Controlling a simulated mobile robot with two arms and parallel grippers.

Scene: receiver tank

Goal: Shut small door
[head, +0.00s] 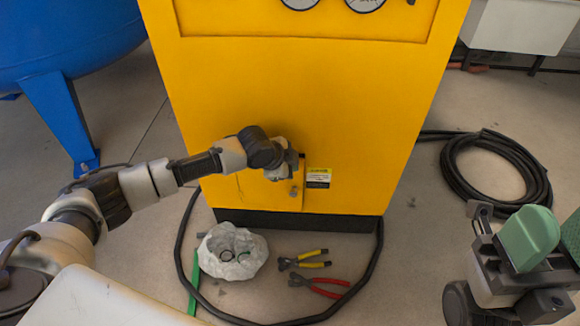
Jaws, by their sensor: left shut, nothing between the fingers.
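The small door (285,203) is a yellow panel low on the front of the yellow cabinet (310,95), with a small grey latch (294,191) near its right edge. It looks close to flush, but I cannot tell whether it is fully closed. My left gripper (287,168) is shut and empty at the upper part of the door; its wrist hides the fingertips and part of the door. I cannot tell whether it touches. My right gripper (550,240), with green finger pads, is at the right edge, far from the door and partly cut off.
A blue tank (65,40) stands at left.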

